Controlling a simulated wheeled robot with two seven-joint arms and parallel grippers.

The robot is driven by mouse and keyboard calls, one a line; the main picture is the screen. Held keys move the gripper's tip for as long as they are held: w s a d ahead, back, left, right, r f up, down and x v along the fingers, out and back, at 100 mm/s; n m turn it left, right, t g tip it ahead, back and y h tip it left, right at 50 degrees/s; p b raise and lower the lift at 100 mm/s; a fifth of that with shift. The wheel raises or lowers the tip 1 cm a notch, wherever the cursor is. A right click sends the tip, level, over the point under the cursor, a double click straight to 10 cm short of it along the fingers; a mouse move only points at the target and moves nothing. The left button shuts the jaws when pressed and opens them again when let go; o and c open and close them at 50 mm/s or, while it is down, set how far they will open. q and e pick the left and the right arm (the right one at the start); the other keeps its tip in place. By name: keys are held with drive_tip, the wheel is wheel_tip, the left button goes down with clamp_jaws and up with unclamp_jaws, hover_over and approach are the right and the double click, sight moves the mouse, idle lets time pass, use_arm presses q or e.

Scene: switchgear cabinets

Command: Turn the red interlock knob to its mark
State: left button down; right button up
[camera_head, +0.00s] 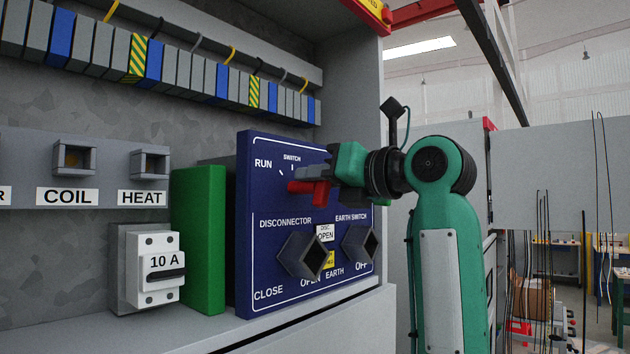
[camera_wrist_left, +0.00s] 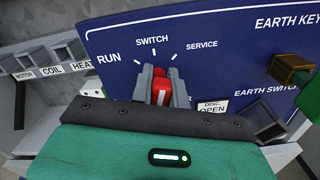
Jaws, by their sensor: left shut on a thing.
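The red interlock knob (camera_head: 309,188) is on the blue panel (camera_head: 262,225), below the words RUN and SWITCH. In the left wrist view the red knob (camera_wrist_left: 161,91) sits between the two grey fingers of my left gripper (camera_wrist_left: 162,88), which is shut on it. A white line on the knob runs roughly up and down in that view. Marks for RUN, SWITCH and SERVICE fan out above it; the fingers partly hide the knob, and I cannot tell exactly which mark it points to. The left gripper (camera_head: 312,178) reaches the panel from the right in the head view.
Below the knob are the dark disconnector (camera_head: 303,256) and earth switch (camera_head: 360,245) handles. A brass-coloured part (camera_wrist_left: 286,68) projects under EARTH KEY. A green block (camera_head: 198,240) and a 10 A breaker (camera_head: 158,268) stand left of the panel.

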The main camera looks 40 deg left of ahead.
use_arm(q)
drive_tip(key=m, duration=0.1)
drive_tip(key=m+b, duration=0.1)
drive_tip(key=m, duration=0.2)
drive_tip(key=shift+w+f+m, duration=0.25)
drive_tip(key=shift+w+m, duration=0.05)
drive_tip(key=shift+m, duration=0.4)
drive_tip(key=c, duration=1.4)
unclamp_jaws()
drive_tip(key=shift+o, duration=0.2)
drive_tip(key=shift+d, duration=0.1)
drive_tip(key=s+d+b, duration=0.1)
drive_tip(key=d+b, duration=0.4)
drive_tip(key=d, duration=0.8)
drive_tip(key=shift+d, duration=0.4)
